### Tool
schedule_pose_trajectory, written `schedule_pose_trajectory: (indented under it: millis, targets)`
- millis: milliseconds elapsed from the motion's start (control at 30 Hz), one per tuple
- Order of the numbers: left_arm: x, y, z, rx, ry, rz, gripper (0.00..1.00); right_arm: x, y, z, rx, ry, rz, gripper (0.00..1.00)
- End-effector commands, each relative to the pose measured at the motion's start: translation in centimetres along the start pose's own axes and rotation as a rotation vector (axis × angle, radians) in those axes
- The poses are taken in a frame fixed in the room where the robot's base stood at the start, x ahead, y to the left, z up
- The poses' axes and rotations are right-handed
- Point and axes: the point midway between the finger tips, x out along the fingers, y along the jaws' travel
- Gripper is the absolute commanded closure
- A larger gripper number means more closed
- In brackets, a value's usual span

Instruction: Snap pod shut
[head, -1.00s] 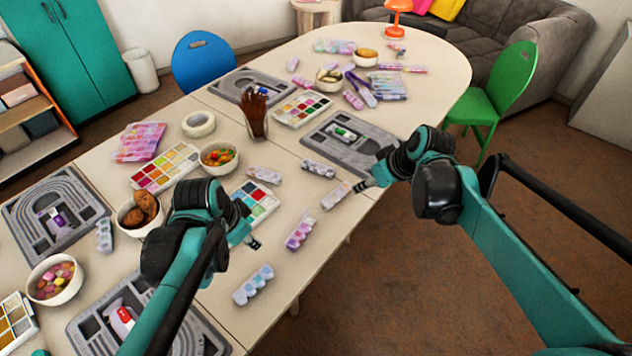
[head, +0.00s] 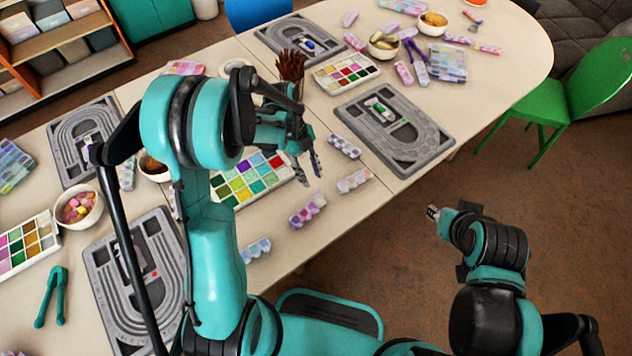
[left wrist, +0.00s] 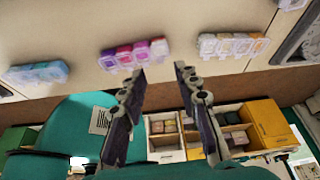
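Several small clear bead pods lie near the front edge of the table. A pink-purple pod (head: 307,209) is in the middle, a blue pod (head: 256,250) nearer me, and a peach pod (head: 354,181) farther along. In the left wrist view the pink-purple pod (left wrist: 134,53) lies just beyond my left gripper (left wrist: 160,70), which is open and empty. The blue pod (left wrist: 38,72) and peach pod (left wrist: 232,45) lie to either side. I cannot tell which lids are shut. In the head view my left gripper (head: 310,163) is above the table by the paint palette. My right gripper (head: 432,212) is off the table edge, its fingers unclear.
A grey bead board (head: 393,130) and a violet-grey pod (head: 344,147) lie farther along. A colourful paint palette (head: 240,184) lies beside my left gripper. Another bead board (head: 100,262) is at the near left. Open floor (head: 400,265) lies right of the table.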

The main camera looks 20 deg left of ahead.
Motion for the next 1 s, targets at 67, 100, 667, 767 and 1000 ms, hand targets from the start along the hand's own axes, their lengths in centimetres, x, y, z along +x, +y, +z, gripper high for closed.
schedule_pose_trajectory:
  millis: [67, 100, 667, 767, 1000]
  targets:
    - [1.7, 0.0, 0.1, 0.000, 0.000, 0.000, 0.68, 0.6, 0.0, 0.5, 0.000, 0.000, 0.000, 0.68]
    - [2.2, 0.0, 0.1, -0.001, 0.000, 0.000, 0.68, 0.8, 0.0, 0.6, -0.001, 0.000, 0.000, 0.68]
    - [4.2, -0.1, 0.0, -0.002, -0.001, -0.001, 0.84, 1.2, 0.0, 0.8, -0.001, -0.001, -0.001, 0.68]
    - [4.2, 0.0, 0.0, -0.002, -0.001, -0.001, 1.00, 1.2, 0.0, 0.8, -0.001, -0.001, -0.001, 0.68]
    - [4.2, 0.0, 0.0, -0.002, -0.006, -0.001, 1.00, 1.2, 0.0, 0.8, -0.001, -0.001, -0.001, 0.68]
